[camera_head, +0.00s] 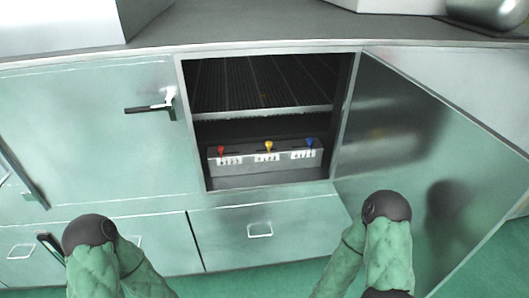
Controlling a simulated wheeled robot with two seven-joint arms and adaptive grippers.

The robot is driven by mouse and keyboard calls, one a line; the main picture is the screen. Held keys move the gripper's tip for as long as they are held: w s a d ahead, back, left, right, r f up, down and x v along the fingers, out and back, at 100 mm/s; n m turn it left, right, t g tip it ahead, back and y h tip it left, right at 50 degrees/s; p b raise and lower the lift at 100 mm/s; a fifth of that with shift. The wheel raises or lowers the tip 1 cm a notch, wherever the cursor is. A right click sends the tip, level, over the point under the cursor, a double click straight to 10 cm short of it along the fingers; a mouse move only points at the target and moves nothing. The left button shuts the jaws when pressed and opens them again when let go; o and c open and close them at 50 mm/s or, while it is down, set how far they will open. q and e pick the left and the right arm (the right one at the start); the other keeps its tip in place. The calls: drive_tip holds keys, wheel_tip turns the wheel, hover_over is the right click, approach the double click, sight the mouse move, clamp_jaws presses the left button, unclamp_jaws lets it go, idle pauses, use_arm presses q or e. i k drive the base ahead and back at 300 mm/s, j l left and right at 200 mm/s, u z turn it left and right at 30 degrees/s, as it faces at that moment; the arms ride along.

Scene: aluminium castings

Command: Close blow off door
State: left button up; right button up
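The door (420,150) is a flat metal panel hinged at the right edge of a cabinet opening. It stands wide open, swung out to the right, and the lower right part of it runs towards the picture's edge. The open cabinet compartment (262,126) shows a ribbed shelf and a box with red, yellow and blue knobs. No handle shows on the visible face of the open door. Both my green-sleeved arms rise from the bottom edge, the right one in front of the door's lower part. Neither gripper's fingers can be made out.
A shut door (95,140) with a black lever handle (150,108) is left of the opening. A shut drawer (262,235) lies below it. A grey worktop (260,22) runs above, with a rounded metal object (490,12) at its right. Green floor shows below.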

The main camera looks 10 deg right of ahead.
sight(461, 180)
drive_tip(key=k+l+u, duration=0.1)
drive_tip(key=k, duration=0.55)
drive_tip(key=l+z, duration=0.15)
drive_tip(key=l, duration=0.55)
drive_tip(key=i+l+u, duration=0.2)
drive_tip(key=l, duration=0.35)
drive_tip(key=i+l, duration=0.2)
drive_tip(key=i+l+u, duration=0.2)
drive_tip(key=l, duration=0.4)
drive_tip(key=l+u, duration=0.2)
drive_tip(key=l, duration=0.4)
